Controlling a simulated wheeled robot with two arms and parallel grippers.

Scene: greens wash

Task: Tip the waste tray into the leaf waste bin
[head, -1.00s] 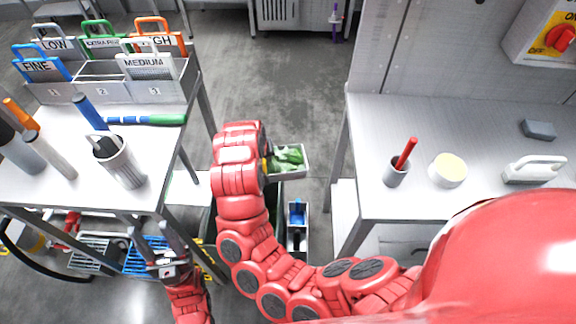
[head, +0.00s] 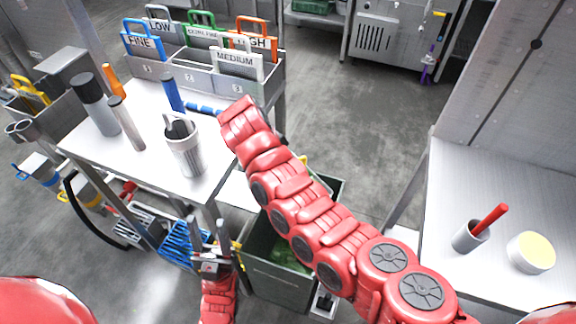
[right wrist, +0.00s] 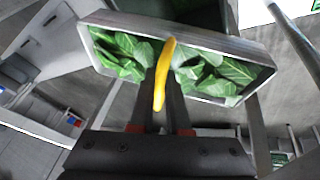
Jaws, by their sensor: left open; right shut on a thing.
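The waste tray (right wrist: 205,38) is a grey, shallow tray full of green leaves (right wrist: 125,52). It fills the upper part of the right wrist view and looks slanted there. My right gripper (right wrist: 163,85) is shut on its yellow handle (right wrist: 165,62). In the head view the tray and right gripper are mostly hidden behind my red right arm. The leaf waste bin (head: 262,272) is a dark green open box on the floor between the tables, partly behind that arm. My left gripper (head: 211,246) is open and empty, left of the bin.
The left table (head: 125,150) holds labelled racks (head: 235,68), a grey canister (head: 184,150) and several handled tools. The right table (head: 480,175) holds a cup with a red stick (head: 470,237) and a round yellow-topped tub (head: 531,252). Floor beyond the bin is clear.

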